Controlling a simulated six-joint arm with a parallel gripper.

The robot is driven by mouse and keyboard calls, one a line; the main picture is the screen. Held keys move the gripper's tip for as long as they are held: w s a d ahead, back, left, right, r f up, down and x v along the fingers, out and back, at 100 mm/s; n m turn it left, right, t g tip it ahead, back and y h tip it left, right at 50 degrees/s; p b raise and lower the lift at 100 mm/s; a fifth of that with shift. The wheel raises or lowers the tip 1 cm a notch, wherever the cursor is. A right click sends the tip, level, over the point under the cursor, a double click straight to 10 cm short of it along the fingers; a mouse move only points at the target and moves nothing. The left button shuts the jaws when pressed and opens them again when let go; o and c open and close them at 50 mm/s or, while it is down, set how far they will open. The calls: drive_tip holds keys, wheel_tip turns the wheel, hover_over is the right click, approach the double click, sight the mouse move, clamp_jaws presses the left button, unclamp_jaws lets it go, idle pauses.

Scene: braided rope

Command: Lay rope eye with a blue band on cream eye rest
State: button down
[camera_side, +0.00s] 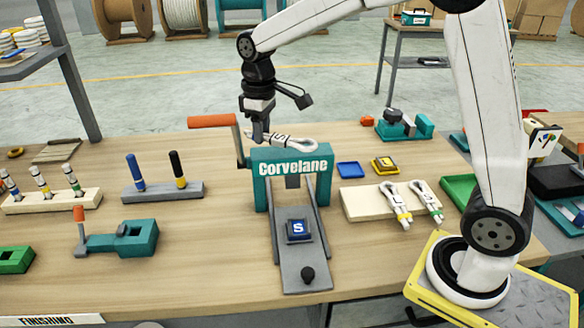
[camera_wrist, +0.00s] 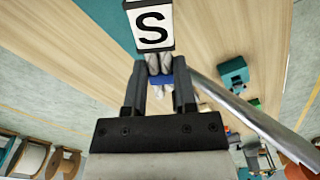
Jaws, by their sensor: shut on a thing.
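My gripper (camera_side: 262,138) is shut on a white rope eye (camera_side: 297,143), holding it by its left end just above or behind the top of the teal Corvelane press (camera_side: 262,168). I cannot tell whether the rope touches the press. In the wrist view, the rope's blue band (camera_wrist: 160,80) sits between the fingers of my gripper (camera_wrist: 160,74), and a white tag with a black S (camera_wrist: 152,28) covers part of the rope. The cream eye rest (camera_side: 358,206) lies right of the press. Two rope eyes, one yellow-banded (camera_side: 395,200) and one green-banded (camera_side: 426,199), lie on it, leaving its left part bare.
The press has an orange-handled lever (camera_side: 211,121) at its left and a blue S die (camera_side: 298,230) on its bed. Blue (camera_side: 350,169) and yellow (camera_side: 384,164) pieces lie behind the rest. A green tray (camera_side: 458,190) is at its right. A marker stand (camera_side: 165,190) stands left.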

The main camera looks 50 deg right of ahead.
drive_tip(key=shift+w, duration=0.2)
drive_tip(key=shift+r, duration=0.1)
idle(0.4)
drive_tip(key=r, duration=0.5)
drive_tip(key=shift+s+d, duration=0.2)
drive_tip(key=shift+d, duration=0.15)
drive_tip(key=s+d+m, duration=0.2)
drive_tip(key=s+d, duration=0.5)
drive_tip(key=d, duration=0.1)
drive_tip(key=m, duration=0.2)
hover_over(349, 203)
drive_tip(key=shift+f, duration=8.65)
drive_tip(key=shift+f, duration=0.1)
drive_tip(key=shift+f, duration=3)
